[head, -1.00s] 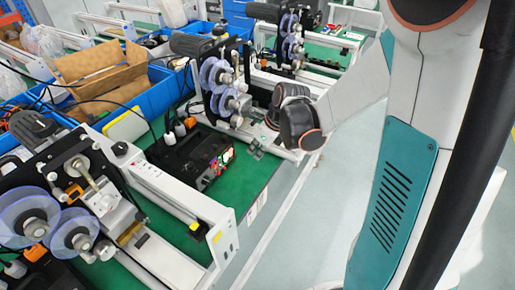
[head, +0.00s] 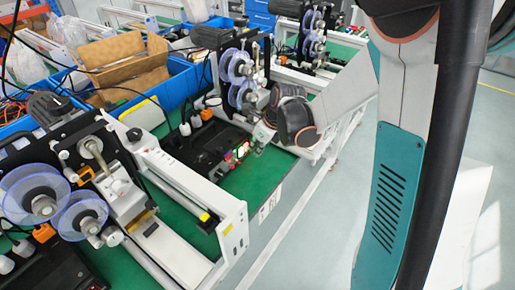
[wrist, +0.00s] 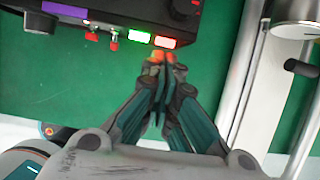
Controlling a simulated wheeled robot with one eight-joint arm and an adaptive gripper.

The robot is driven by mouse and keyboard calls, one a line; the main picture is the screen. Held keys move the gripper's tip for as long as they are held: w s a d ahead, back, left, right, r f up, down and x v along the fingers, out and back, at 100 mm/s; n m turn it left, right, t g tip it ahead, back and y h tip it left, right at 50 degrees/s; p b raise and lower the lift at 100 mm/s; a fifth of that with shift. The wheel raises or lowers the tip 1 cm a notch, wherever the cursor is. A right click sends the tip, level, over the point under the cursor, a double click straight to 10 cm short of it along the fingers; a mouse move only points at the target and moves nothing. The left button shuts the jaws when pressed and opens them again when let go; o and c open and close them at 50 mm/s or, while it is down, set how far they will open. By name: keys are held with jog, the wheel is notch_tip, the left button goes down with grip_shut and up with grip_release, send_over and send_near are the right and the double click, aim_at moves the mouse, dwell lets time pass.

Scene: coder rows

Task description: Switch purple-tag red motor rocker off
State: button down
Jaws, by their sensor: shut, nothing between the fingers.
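A black control box (wrist: 115,10) with a purple tag (wrist: 64,10) on its front edge lies at the top of the wrist view. A red lit rocker (wrist: 165,42) is at its front, just right of a green lit rocker (wrist: 139,37). Both glow. My gripper (wrist: 160,58) is shut and empty, its tips right in front of the red rocker; I cannot tell if they touch it. In the head view the box (head: 205,147) sits on the green mat, and my gripper (head: 259,140) is at its right front, its tips partly hidden by my wrist.
Two red-topped terminals (wrist: 114,42) stand left of the rockers. A white rail (wrist: 245,75) runs right of my gripper. In the head view, a machine with clear purple-blue reels (head: 240,75) stands close behind my gripper. Bare green mat (head: 262,172) lies in front of the box.

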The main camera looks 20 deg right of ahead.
jog(key=shift+w+a+r, duration=0.25)
jog(key=shift+w+a, duration=0.05)
jog(key=shift+w, duration=0.05)
jog(key=shift+r, duration=0.15)
jog(key=shift+r+p, duration=0.65)
jog(key=shift+p, duration=0.05)
